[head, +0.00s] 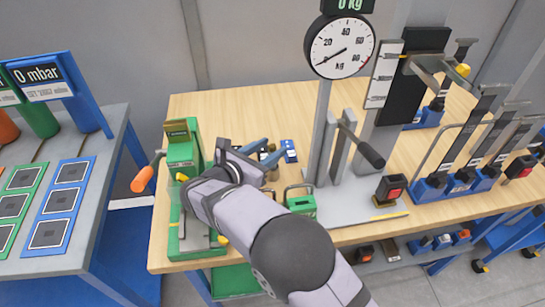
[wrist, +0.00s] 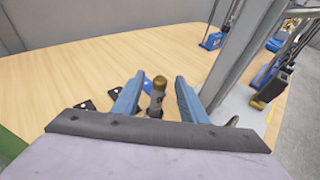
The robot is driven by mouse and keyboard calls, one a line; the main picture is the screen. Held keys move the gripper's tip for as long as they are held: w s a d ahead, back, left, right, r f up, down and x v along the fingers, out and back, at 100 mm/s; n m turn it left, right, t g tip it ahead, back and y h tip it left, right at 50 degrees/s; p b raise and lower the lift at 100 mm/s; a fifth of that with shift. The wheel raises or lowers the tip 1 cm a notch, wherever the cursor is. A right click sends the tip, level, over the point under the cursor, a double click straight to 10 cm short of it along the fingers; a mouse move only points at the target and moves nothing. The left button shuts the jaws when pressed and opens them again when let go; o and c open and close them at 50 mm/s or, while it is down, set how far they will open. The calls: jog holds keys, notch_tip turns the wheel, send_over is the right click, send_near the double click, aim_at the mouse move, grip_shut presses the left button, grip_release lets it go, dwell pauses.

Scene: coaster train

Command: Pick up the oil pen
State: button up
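An upright slim object with a brass-coloured rounded cap and a grey body (wrist: 157,88) shows in the wrist view; it looks like the oil pen. It stands between the two blue fingers of my gripper (wrist: 157,100), with a visible gap on each side. My gripper is open and holds nothing. Its lower part is hidden behind the gripper's dark front edge. In the head view my gripper (head: 266,153) is over the wooden table, and my arm and fingers hide most of the pen there.
The wooden table (head: 240,106) is clear behind the gripper. A green press with an orange handle (head: 142,179) stands left. A dial gauge on a post (head: 341,46) and a lever stand right. A small green box (head: 301,205) is close to my arm. A blue card (head: 289,151) lies nearby.

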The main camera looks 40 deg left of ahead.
jog(key=shift+x, duration=0.85)
jog(key=shift+c, duration=0.6)
grip_shut()
jog(key=shift+r, duration=0.15)
